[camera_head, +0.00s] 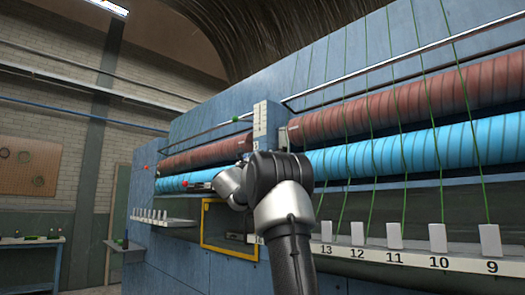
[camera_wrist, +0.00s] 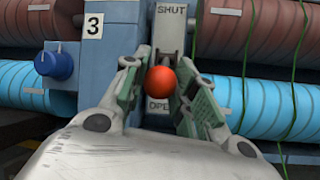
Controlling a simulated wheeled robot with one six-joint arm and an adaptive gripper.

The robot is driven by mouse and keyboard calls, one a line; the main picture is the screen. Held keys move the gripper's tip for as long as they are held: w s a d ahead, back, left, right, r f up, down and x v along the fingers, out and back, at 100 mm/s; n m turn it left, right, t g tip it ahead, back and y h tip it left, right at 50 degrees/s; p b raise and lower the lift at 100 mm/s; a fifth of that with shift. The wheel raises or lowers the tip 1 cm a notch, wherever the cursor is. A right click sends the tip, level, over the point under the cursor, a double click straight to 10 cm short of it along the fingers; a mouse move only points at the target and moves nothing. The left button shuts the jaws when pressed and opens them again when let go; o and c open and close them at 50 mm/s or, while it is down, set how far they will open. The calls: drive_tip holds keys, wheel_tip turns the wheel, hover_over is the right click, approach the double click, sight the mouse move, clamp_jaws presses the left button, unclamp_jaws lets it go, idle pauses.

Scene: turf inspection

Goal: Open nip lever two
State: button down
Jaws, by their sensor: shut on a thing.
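A lever with a red ball knob (camera_wrist: 160,80) sits in front of a grey plate (camera_wrist: 170,28) in the wrist view. The plate reads SHUT at the top and OPEN, partly covered, at the bottom. A plate marked 3 (camera_wrist: 93,26) stands just left; no number 2 shows. In the head view my arm hides most of the gripper and lever.
Blue rolls (camera_wrist: 278,106) and brown rolls (camera_wrist: 255,35) lie on both sides of the lever post. A blue dial (camera_wrist: 55,62) is close to the left finger. Green yarns (camera_head: 440,145) run down at right, above a numbered ledge (camera_head: 415,259).

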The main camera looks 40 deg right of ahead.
drive_tip(key=shift+w+d+f, duration=0.1)
drive_tip(key=shift+d+f, duration=0.3)
drive_tip(key=shift+f, duration=0.25)
drive_tip(key=shift+d+f, duration=0.4)
drive_tip(key=shift+f, duration=0.2)
drive_tip(key=c, duration=1.2)
unclamp_jaws()
drive_tip(key=shift+d, duration=0.15)
drive_tip(key=shift+o, duration=0.5)
drive_tip(key=v, duration=1.2)
